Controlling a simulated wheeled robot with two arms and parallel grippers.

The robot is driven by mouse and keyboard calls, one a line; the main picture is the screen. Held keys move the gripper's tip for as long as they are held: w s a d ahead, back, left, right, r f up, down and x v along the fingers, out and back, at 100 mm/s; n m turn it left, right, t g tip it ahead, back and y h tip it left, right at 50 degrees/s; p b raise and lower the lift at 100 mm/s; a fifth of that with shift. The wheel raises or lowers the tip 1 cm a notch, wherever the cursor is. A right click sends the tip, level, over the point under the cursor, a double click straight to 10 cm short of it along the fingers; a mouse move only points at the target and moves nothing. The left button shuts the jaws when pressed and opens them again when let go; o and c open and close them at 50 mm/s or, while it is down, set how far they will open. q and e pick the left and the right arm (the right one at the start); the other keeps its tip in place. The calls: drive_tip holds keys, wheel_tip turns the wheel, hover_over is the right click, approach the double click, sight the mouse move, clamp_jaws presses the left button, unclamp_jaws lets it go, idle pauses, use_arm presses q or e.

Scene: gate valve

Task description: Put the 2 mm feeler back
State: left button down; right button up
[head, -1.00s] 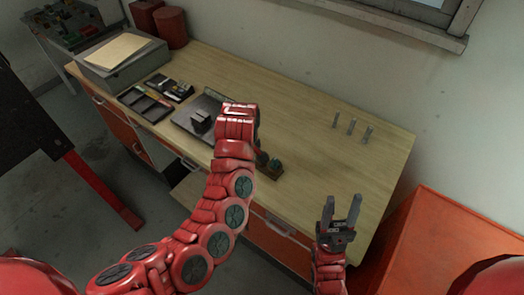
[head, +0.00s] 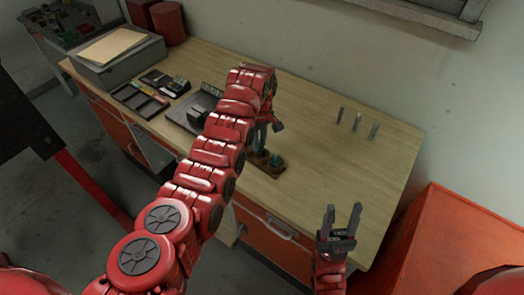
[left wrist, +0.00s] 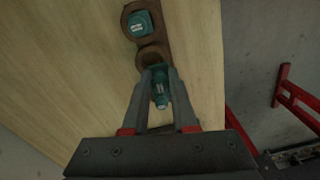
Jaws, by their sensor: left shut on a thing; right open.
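My left gripper (left wrist: 159,74) is shut on a small teal-handled feeler (left wrist: 161,90), seen in the left wrist view; its label is too small to read. The brown rack (left wrist: 166,40) lies just ahead of the fingertips. The held feeler is at the near edge of the rack's nearer round socket (left wrist: 152,56); I cannot tell whether it touches it. Another teal-topped feeler (left wrist: 141,24) stands in the farther socket. In the head view the left gripper (head: 262,145) is over the rack (head: 270,170), partly hidden by my arm. My right gripper (head: 342,220) is open and empty.
The rack is near the front edge of the wooden bench (head: 330,170). Several small grey pins (head: 357,121) stand at the back right. A dark plate (head: 190,118) and a black tray (head: 140,100) lie left.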

use_arm(q)
drive_tip(key=shift+w+d+f+b, duration=0.1)
drive_tip(key=shift+d+b, duration=0.05)
drive_tip(key=shift+b, duration=0.2)
drive_tip(key=shift+w+d+f+b, duration=0.1)
drive_tip(key=shift+w+d+b, duration=0.15)
drive_tip(key=shift+b, duration=0.85)
drive_tip(key=shift+f+p, duration=0.4)
drive_tip(key=shift+p, duration=0.8)
drive_tip(key=shift+f+b, duration=0.3)
drive_tip(key=shift+f, duration=0.7)
